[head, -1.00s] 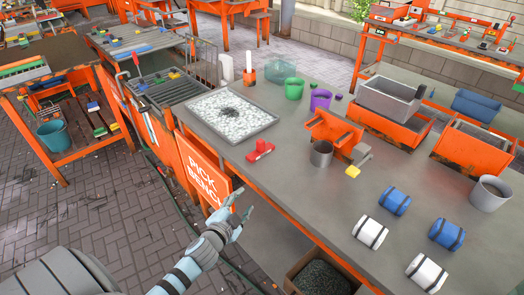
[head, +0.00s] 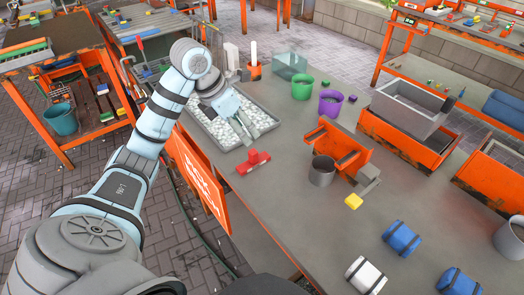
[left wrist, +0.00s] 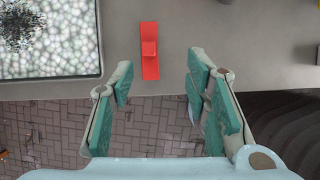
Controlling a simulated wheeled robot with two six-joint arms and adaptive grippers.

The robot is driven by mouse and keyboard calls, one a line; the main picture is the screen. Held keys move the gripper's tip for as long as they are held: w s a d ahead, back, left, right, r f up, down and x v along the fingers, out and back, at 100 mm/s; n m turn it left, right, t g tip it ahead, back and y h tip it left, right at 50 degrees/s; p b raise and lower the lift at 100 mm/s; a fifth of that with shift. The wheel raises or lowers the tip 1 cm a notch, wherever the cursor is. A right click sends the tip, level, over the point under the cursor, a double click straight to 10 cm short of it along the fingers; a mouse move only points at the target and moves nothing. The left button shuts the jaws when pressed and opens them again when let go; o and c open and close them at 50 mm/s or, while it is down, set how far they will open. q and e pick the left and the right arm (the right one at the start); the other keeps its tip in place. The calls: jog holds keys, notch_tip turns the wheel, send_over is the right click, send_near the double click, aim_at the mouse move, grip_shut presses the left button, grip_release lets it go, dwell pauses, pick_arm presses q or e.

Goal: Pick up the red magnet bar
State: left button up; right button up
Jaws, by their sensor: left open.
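Nothing touches the bar. My right gripper is not in view.
An orange holder (head: 337,148), a grey cup (head: 322,171) and a yellow block (head: 353,202) stand right of the bar. Green (head: 302,88) and purple (head: 331,103) cups stand behind. Blue and white rolls lie at the front right. The bench around the bar is clear.

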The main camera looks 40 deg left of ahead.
pick_arm(q)
send_over(252, 151)
jog(key=s, duration=0.3)
notch_tip(252, 151, down, 6)
jog(key=shift+y, duration=0.3)
jog(key=x, duration=0.4)
jog(key=b+x, duration=0.1)
jog(key=x, duration=0.2)
jog(key=shift+w+a, duration=0.25)
jog(key=shift+w, duration=0.15)
jog(key=shift+s+r, duration=0.1)
jog(key=shift+r, duration=0.05)
jog(key=shift+c, duration=0.8)
grip_shut()
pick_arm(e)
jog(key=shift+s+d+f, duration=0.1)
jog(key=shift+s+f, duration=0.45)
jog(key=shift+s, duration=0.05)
